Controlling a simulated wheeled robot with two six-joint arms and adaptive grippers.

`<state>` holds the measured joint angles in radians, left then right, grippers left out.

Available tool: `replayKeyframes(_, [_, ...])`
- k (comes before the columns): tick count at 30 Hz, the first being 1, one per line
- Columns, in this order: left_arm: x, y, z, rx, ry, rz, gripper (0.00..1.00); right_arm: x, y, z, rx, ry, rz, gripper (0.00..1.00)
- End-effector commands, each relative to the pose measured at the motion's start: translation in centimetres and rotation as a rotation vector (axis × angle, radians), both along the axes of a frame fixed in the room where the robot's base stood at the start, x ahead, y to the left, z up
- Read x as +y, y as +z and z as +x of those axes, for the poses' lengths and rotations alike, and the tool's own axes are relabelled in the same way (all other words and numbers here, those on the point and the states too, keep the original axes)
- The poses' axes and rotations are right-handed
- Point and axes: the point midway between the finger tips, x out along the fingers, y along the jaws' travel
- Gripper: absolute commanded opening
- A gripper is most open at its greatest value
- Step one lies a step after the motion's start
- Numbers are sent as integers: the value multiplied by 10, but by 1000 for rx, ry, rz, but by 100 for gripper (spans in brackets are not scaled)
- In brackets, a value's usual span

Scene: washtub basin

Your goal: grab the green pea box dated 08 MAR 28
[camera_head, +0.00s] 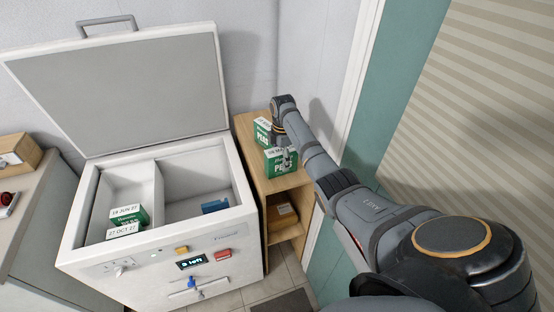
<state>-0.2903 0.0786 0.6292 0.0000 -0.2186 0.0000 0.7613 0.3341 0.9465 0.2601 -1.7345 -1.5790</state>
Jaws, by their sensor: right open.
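Two green-and-white pea boxes stand on top of a small wooden cabinet. The nearer pea box (273,164) has a white date label that is partly hidden by my right gripper and too small to read surely. The farther pea box (262,132) stands behind it to the left, its date also unclear. My right gripper (286,160) is open and points down at the nearer box, overlapping its upper right part. I cannot tell whether it touches the box. My left gripper is out of view.
A blue item (215,206) lies in the right one. The wooden cabinet (291,182) has a carton (283,214) on its lower shelf. A wall stands behind.

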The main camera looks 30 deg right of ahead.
Motion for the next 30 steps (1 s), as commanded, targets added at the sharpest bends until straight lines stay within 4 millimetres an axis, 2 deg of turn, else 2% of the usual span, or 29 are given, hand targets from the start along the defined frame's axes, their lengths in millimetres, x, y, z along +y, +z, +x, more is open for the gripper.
replayKeyframes(1, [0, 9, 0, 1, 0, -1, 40, 0, -4, -1, 3, 0, 1, 69])
replayKeyframes(3, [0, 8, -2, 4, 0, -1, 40, 0, -16, -1, 2, 0, 0, 69])
replayKeyframes(6, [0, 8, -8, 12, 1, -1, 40, 0, -25, 0, 1, 0, 0, 69])
replayKeyframes(12, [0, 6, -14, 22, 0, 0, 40, 0, -27, 0, -1, 0, 0, 69])
replayKeyframes(14, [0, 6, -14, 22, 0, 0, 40, 0, -27, 0, -1, 0, 0, 62])
replayKeyframes(27, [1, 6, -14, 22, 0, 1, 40, 0, -27, -1, 0, 0, 0, 2])
replayKeyframes(30, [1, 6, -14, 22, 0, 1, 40, 0, -26, 0, -1, 0, 0, 0])
